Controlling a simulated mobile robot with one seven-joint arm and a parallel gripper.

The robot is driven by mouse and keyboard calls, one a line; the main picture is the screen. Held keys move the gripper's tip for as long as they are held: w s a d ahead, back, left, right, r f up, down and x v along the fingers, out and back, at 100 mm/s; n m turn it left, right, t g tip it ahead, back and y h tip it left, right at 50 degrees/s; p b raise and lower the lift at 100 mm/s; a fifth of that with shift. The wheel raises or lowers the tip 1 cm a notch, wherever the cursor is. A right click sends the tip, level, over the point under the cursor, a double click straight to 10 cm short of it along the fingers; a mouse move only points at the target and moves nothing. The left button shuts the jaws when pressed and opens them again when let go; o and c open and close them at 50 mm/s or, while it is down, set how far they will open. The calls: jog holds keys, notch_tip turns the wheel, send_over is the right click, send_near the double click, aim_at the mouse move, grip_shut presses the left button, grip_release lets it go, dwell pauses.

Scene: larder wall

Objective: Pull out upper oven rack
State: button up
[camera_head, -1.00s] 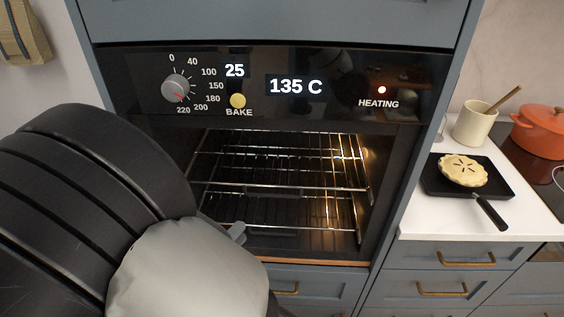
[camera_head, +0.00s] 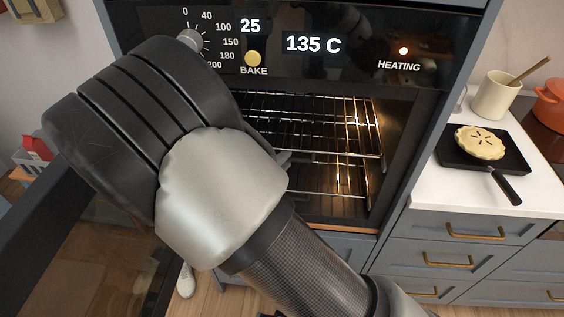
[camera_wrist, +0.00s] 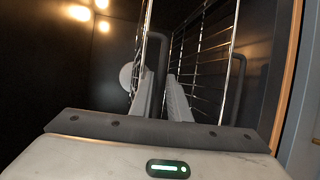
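The oven is open, and its upper rack (camera_head: 330,131) is a wire shelf inside the lit cavity. In the wrist view its wires (camera_wrist: 146,40) appear nearly edge-on, with a dark curved handle (camera_wrist: 160,55) at the front. My gripper (camera_wrist: 155,98) is open, its two pale fingers on either side of that handle; I cannot tell whether they touch it. In the head view my arm covers the left part of the rack and most of the gripper.
The lower rack (camera_head: 340,182) sits below, with its own dark handle (camera_wrist: 236,92) in the wrist view. The oven door (camera_head: 95,255) hangs open at lower left. A pan (camera_head: 508,163) with a pie (camera_head: 480,142) stands on the right counter (camera_head: 425,190).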

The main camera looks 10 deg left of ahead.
jog(key=shift+c, duration=0.2)
grip_shut()
dwell(1.2)
